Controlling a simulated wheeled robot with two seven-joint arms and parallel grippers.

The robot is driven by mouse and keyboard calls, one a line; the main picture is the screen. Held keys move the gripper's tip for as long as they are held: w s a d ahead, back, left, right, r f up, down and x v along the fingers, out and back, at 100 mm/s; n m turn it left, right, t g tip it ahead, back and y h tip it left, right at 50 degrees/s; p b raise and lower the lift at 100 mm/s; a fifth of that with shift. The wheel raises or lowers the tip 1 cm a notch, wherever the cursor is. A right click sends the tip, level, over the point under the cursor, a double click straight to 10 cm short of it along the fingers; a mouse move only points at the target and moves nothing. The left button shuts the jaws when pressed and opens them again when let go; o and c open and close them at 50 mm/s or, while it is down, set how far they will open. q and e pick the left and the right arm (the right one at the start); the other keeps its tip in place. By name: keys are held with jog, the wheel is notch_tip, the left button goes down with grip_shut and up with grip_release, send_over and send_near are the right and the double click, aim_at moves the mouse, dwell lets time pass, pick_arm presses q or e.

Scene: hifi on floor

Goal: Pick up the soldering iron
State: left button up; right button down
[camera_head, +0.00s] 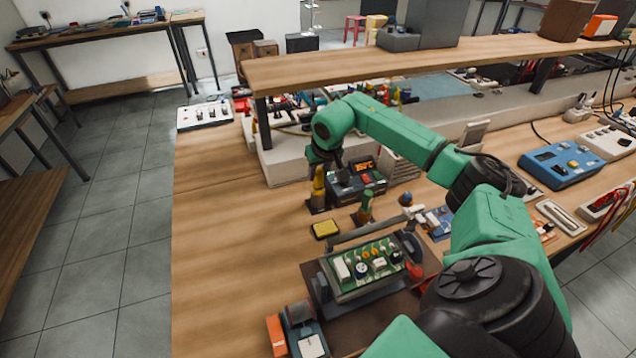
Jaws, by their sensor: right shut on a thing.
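The soldering iron (318,188) has a yellow-orange handle and stands upright at the left of the soldering station. Its lower end meets a dark holder at the bench top, and I cannot tell whether it is lifted clear. My right gripper (319,168) comes down from above, shut on the top of the handle. The fingers are dark and small here, and they partly hide the handle. The soldering station (357,183) is a dark box with a lit orange display, just right of the iron. My left gripper is not in view.
A green circuit board (365,267) sits in a holder in front, with a yellow sponge (325,228) behind its left side. A raised shelf (430,65) spans the back. My right arm crosses above the bench. The bench's left part (225,240) is clear.

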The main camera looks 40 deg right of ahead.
notch_tip(320, 180, up, 20)
dwell(0.4)
